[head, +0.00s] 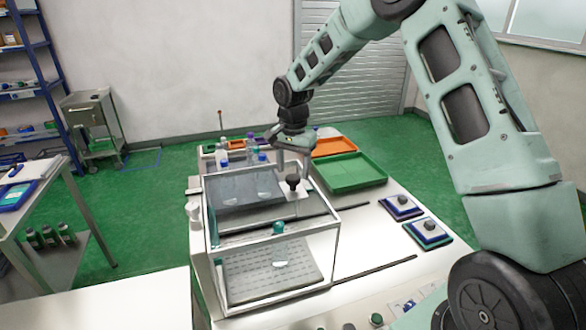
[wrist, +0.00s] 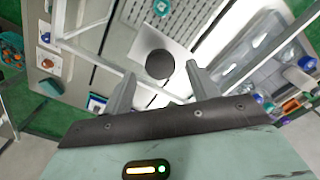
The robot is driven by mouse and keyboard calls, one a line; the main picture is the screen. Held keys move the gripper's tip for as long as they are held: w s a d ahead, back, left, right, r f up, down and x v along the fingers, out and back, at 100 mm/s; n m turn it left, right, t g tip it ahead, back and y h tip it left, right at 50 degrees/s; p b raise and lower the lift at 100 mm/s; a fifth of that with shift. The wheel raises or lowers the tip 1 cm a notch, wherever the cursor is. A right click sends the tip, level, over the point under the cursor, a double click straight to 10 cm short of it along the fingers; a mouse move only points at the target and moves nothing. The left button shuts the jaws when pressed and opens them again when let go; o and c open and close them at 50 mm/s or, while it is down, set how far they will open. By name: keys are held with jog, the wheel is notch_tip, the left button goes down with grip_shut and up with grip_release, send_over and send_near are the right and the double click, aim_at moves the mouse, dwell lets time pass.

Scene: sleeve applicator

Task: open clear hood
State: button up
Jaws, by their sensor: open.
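The clear hood (head: 300,222) is a see-through box with a pale frame, down over the machine's work area in the middle of the head view. A round black knob (head: 293,181) stands on a white plate at the hood's top. The knob also shows in the wrist view (wrist: 160,64), just beyond and between the fingertips. My gripper (head: 294,165) is open and empty, pointing down above the knob. In the wrist view my gripper (wrist: 158,84) has one finger on each side of the knob's line. I cannot tell whether either finger touches it.
Bottles (head: 223,152) stand behind the hood. A green tray (head: 350,172) and an orange tray (head: 335,146) lie at the back right. A round green button (head: 376,319) sits on the front panel.

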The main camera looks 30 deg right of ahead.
jog(key=shift+f, duration=1.2)
grip_shut()
jog(key=s+d, duration=0.3)
jog(key=d, duration=1.1)
jog(key=s+d, duration=0.2)
jog(key=d, duration=1.3)
jog(key=shift+s, duration=0.4)
jog(key=shift+r, duration=0.1)
grip_release()
notch_tip(320, 180, up, 17)
jog(key=b, duration=0.4)
jog(key=shift+r, duration=0.2)
